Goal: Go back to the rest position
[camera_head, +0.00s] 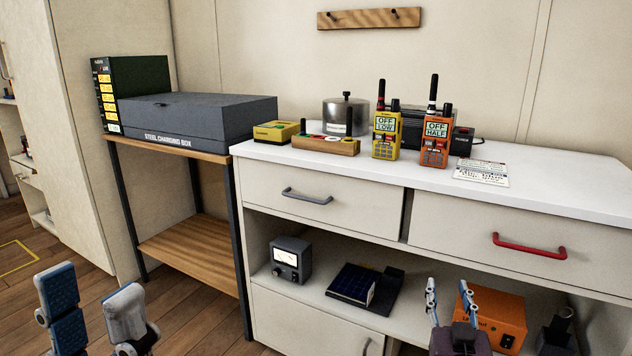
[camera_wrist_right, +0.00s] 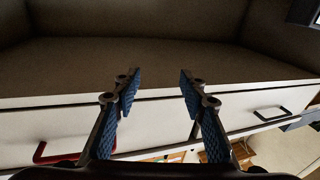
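My left gripper (camera_head: 90,288) is in the lower left of the head view, over the wooden floor. Its two blue-padded fingers stand apart with nothing between them. My right gripper (camera_head: 449,290) is at the bottom of the head view, in front of the cabinet's open shelf. In the right wrist view the right gripper (camera_wrist_right: 158,80) has its fingers apart and empty, with the drawer fronts beyond it. Neither gripper touches anything that I can see.
The white cabinet (camera_head: 560,186) carries a yellow radio (camera_head: 386,136) and an orange radio (camera_head: 435,143). Its drawers look shut. An orange box (camera_head: 497,318) sits on the shelf behind my right gripper. A steel charging box (camera_head: 200,115) stands on the wooden rack (camera_head: 190,252).

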